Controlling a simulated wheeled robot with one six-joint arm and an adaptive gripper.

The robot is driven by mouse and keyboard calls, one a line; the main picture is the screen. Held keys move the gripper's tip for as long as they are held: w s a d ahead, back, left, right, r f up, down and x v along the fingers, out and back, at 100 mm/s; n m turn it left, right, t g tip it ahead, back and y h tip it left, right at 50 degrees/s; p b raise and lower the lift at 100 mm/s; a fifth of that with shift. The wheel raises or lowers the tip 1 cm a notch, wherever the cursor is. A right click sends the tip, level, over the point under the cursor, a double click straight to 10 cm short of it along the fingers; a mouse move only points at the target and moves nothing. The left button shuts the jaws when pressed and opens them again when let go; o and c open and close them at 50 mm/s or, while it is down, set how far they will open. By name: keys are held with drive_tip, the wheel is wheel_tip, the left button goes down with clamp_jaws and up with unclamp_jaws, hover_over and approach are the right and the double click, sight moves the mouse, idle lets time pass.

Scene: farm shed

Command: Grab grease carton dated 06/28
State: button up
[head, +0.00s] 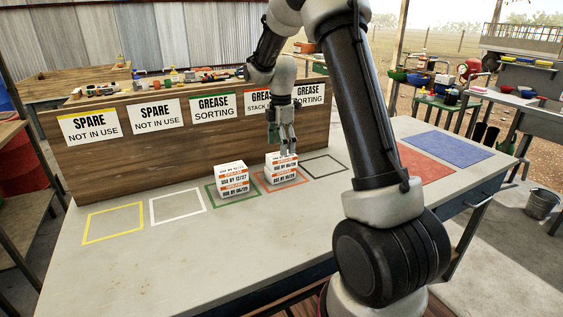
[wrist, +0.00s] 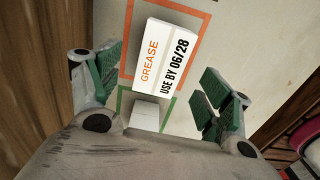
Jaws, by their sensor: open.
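The grease carton marked USE BY 06/28 (wrist: 165,58) is white with orange lettering. It lies between my spread fingers in the wrist view, over the orange outline. In the head view it appears to be the upper carton (head: 281,160) of a two-high stack, though its small print is hard to read. My gripper (head: 287,150) is open and points down at this stack; the wrist view also shows my gripper (wrist: 160,82) empty, with a finger on each side. I cannot tell whether the fingertips touch the carton. The lower carton (head: 283,179) is partly visible.
The yellow outline (head: 113,222), white outline (head: 178,205) and black outline (head: 324,167) are empty. A wooden board with signs (head: 214,107) rises behind. Red and blue mats (head: 449,148) lie right.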

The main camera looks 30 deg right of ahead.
sight(282, 157)
wheel_tip(282, 157, down, 6)
drive_tip(key=shift+s+r, duration=0.1)
drive_tip(key=shift+r, duration=0.1)
drive_tip(key=c, duration=1.2)
